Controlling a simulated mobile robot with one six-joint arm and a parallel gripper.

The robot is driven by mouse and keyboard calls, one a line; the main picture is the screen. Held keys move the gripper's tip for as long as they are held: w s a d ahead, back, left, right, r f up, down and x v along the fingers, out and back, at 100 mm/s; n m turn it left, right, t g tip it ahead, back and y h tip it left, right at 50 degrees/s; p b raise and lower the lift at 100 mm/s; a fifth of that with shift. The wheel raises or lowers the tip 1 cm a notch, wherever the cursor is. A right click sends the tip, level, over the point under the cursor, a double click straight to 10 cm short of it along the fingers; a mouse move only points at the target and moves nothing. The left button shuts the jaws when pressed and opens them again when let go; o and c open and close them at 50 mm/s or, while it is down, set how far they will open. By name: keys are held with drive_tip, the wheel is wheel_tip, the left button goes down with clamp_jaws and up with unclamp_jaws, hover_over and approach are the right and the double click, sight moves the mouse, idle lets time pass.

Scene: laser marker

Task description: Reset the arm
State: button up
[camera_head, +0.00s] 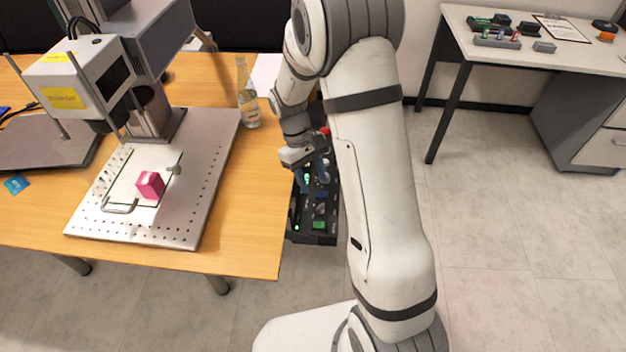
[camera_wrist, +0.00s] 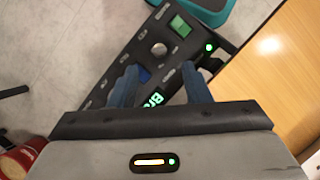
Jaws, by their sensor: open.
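My arm stands in the middle of the head view, bent over at the top with its end hanging down. My gripper (camera_head: 318,186) is at the table's right edge, above a black control panel (camera_head: 325,225). In the wrist view my gripper (camera_wrist: 160,85) shows two blue fingers spread apart with nothing between them. The control panel (camera_wrist: 128,70) lies beyond the fingers, with a knob, a green display and lit green lights. I cannot tell from these views how far the fingertips are from the panel.
The wooden table (camera_head: 255,200) at left carries a laser marker (camera_head: 80,80), a perforated metal plate (camera_head: 190,215) with a pink block (camera_head: 150,185), and a bottle (camera_head: 247,95). A white desk (camera_head: 540,55) stands at right. Grey floor (camera_head: 520,230) is open at lower right.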

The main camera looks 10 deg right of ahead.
idle(0.3)
drive_tip(key=s+d+r+m+t+y+p, duration=0.1)
drive_tip(key=s+r+m+t+p, duration=0.1)
drive_tip(key=s+r, duration=0.6)
drive_tip(key=s+d+r+m+t+y+p, duration=0.1)
drive_tip(key=s+r+m+t+p, duration=0.2)
drive_tip(key=s+r, duration=0.6)
drive_tip(key=shift+d+r+m+t, duration=0.3)
drive_tip(key=shift+r+t, duration=0.5)
drive_tip(key=shift+r, duration=2.6)
